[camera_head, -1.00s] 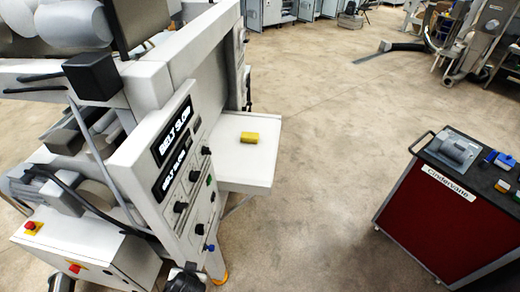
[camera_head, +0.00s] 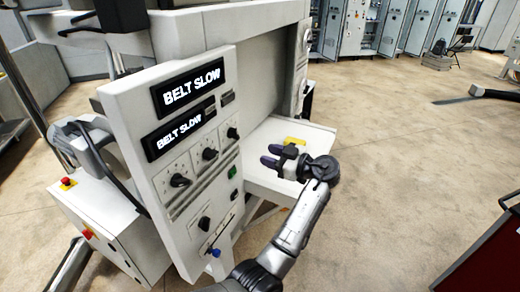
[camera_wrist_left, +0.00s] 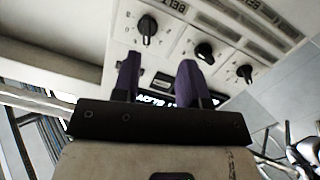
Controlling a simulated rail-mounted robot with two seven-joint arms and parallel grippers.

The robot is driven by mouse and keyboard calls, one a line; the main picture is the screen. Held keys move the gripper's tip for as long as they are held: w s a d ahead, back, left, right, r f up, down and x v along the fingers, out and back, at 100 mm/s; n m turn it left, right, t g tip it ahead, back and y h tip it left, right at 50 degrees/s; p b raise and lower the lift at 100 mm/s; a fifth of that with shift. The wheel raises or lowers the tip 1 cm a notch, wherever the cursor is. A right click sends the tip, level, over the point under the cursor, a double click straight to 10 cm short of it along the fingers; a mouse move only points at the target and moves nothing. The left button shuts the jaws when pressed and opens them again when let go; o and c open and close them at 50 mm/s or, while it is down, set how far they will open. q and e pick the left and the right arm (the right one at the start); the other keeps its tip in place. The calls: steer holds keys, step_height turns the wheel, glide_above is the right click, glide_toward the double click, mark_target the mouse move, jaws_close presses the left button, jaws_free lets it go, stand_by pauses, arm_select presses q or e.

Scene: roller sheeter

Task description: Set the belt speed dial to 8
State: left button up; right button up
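The white control panel (camera_head: 178,215) faces me on the sheeter. Two black displays, an upper one (camera_head: 188,87) and a lower one (camera_head: 180,130), both read BELT SLOW. Below them are three black dials: left (camera_head: 180,181), middle (camera_head: 209,154) and right (camera_head: 232,133). I cannot read their scales or tell which sets belt speed. My left gripper (camera_head: 270,155) is right of the panel, apart from the dials, with its fingers spread and empty. In the left wrist view its purple fingers (camera_wrist_left: 159,65) are apart, with dials (camera_wrist_left: 148,27) beyond. My right gripper is not in view.
A yellow block (camera_head: 295,141) lies on the white side table (camera_head: 305,128), behind my left gripper. Lower on the panel are another black knob (camera_head: 204,223), a green button (camera_head: 232,172) and a blue-tipped lever (camera_head: 214,252). A red cart (camera_head: 490,258) stands at lower right.

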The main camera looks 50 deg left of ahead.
mark_target(237, 134)
arm_select(q)
steer(key=s+a+r, duration=0.1)
steer(key=a, duration=0.2)
steer(key=s+a+r+n+p, duration=0.1)
steer(key=a, duration=0.3)
steer(key=s+a+r+n+g, duration=0.1)
steer(key=a, duration=0.3)
steer(key=shift+s, duration=0.1)
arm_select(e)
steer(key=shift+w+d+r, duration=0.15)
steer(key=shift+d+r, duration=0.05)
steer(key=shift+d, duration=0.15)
arm_select(q)
steer(key=shift+a, duration=0.1)
steer(key=shift+c, duration=0.2)
jaws_close()
